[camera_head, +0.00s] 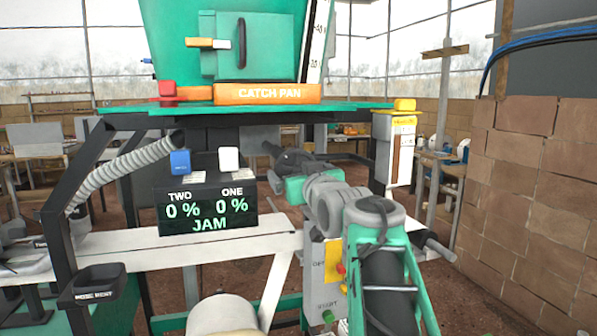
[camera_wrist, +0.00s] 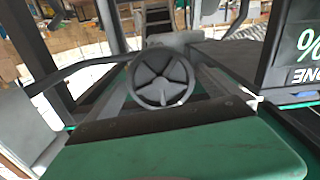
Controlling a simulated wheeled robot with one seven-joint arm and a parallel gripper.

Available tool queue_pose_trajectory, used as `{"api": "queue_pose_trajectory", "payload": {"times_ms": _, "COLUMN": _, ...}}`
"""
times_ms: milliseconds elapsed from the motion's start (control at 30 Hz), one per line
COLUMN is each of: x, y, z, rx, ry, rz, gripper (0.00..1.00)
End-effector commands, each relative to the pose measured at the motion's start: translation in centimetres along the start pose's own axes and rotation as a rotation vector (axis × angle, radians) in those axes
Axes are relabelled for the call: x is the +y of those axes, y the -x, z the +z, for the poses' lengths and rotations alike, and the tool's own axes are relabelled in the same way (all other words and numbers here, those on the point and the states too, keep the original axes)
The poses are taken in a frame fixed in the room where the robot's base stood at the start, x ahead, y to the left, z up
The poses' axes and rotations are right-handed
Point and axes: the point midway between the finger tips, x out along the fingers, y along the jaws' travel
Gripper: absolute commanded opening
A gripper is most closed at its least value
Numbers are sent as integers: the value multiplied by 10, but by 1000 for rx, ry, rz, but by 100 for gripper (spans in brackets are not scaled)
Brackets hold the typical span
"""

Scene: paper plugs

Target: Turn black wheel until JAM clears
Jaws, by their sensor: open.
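The black wheel (camera_wrist: 163,77), a dark round handwheel with several spokes, shows near the middle of the wrist view, ahead of my gripper. My gripper (camera_head: 271,165) is open and empty under the green tabletop in the head view, pointing left and away. I cannot make out the wheel there, and the distance between it and the fingers is hard to judge. The display (camera_head: 208,211) reads "TWO 0 %", "ONE 0 %" and "JAM". Part of it shows upside down in the wrist view (camera_wrist: 294,55).
A blue button (camera_head: 180,161) and a white button (camera_head: 229,158) stand above the display. An orange catch pan (camera_head: 267,94) sits above. A ribbed hose (camera_head: 125,172) runs at the left. A white beam (camera_head: 165,247) crosses below the display. A brick wall (camera_head: 535,190) closes the right side.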

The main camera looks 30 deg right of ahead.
Motion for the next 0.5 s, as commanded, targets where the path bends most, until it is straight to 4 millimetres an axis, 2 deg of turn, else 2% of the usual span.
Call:
{"api": "queue_pose_trajectory", "payload": {"times_ms": 233, "x": 0, "y": 4, "z": 1, "rx": 2, "ry": 0, "rz": 1, "gripper": 100}}
{"api": "queue_pose_trajectory", "payload": {"times_ms": 500, "x": 0, "y": 26, "z": 2, "rx": 3, "ry": 2, "rz": 2, "gripper": 100}}
